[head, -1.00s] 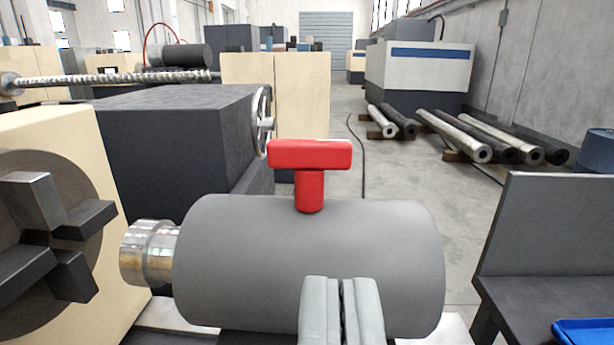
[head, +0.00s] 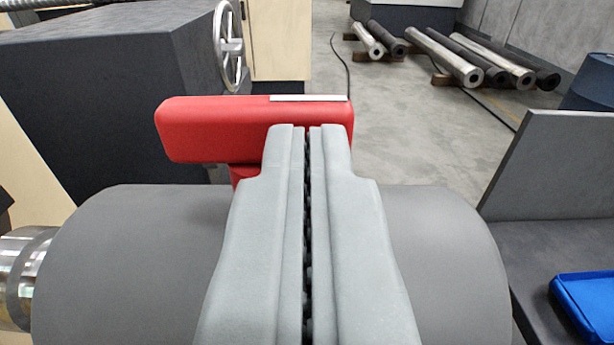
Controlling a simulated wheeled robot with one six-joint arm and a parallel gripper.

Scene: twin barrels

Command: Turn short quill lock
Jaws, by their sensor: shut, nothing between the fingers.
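The short quill lock is a red T-shaped handle (head: 205,128) on top of a grey horizontal barrel (head: 115,260). Its crossbar lies left to right in the picture, with a thin white strip along the top of its right half. My gripper (head: 301,130) is shut and empty. Its fingertips overlap the right part of the crossbar in the picture and hide part of it and most of the stem. I cannot tell whether the fingers touch the handle.
A shiny metal spindle (head: 22,270) joins the barrel's left end. A dark block (head: 110,85) and a handwheel (head: 228,48) stand behind at left. A dark bench (head: 560,165) with a blue tray (head: 590,305) is at right. Open floor (head: 410,140) lies behind.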

